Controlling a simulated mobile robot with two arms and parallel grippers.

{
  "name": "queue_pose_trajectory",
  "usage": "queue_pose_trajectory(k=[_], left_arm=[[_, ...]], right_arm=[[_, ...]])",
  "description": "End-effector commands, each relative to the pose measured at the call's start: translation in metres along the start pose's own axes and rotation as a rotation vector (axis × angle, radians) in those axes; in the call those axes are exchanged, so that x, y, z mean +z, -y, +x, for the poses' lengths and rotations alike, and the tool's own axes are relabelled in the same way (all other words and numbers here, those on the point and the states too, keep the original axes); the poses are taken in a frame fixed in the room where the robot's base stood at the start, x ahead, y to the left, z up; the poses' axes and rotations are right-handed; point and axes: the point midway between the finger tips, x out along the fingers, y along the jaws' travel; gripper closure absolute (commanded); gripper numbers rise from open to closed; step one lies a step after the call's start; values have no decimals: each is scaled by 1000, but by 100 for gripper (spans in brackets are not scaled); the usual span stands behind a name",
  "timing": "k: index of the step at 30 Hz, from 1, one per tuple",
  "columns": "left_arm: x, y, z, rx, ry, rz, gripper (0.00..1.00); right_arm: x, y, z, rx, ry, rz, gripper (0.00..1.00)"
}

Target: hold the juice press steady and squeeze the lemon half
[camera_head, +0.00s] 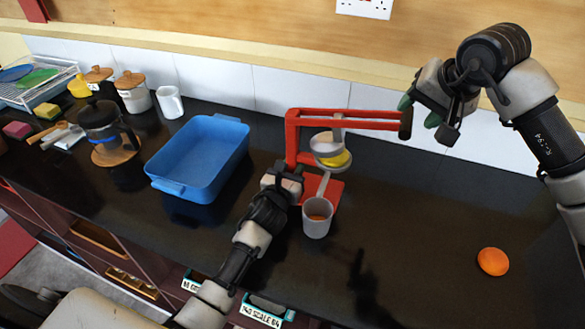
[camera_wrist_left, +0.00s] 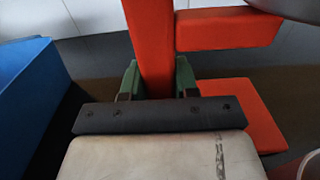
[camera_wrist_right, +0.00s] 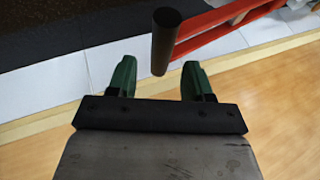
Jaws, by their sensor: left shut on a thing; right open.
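The red juice press (camera_head: 292,135) stands on the dark counter, its long lever reaching right to a black handle (camera_head: 405,124). A yellow lemon half (camera_head: 336,159) sits in the press under the pressing cup (camera_head: 325,144). A grey cup (camera_head: 317,219) stands below at the front of the press base. My left gripper (camera_head: 282,180) is shut on the red upright of the press, which shows between its green fingers in the left wrist view (camera_wrist_left: 157,75). My right gripper (camera_head: 420,109) is open at the lever's end. In the right wrist view the black handle (camera_wrist_right: 165,42) lies just ahead of its open fingers (camera_wrist_right: 155,78).
A blue tub (camera_head: 205,150) stands left of the press. A coffee press (camera_head: 103,130), lidded jars (camera_head: 133,95) and a white mug (camera_head: 170,102) stand further left. The counter between is clear.

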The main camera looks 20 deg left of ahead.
Motion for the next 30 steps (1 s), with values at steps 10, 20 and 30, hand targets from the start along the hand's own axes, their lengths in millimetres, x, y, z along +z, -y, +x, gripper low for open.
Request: queue_pose_trajectory(k=[10,20,30], left_arm=[[-1,0,0,0,-2,0,100],[-1,0,0,0,-2,0,100],[-1,0,0,0,-2,-1,100]], right_arm=[[0,0,27,0,1,0,49],[0,0,28,0,0,0,54],[0,-1,29,3,1,2,100]])
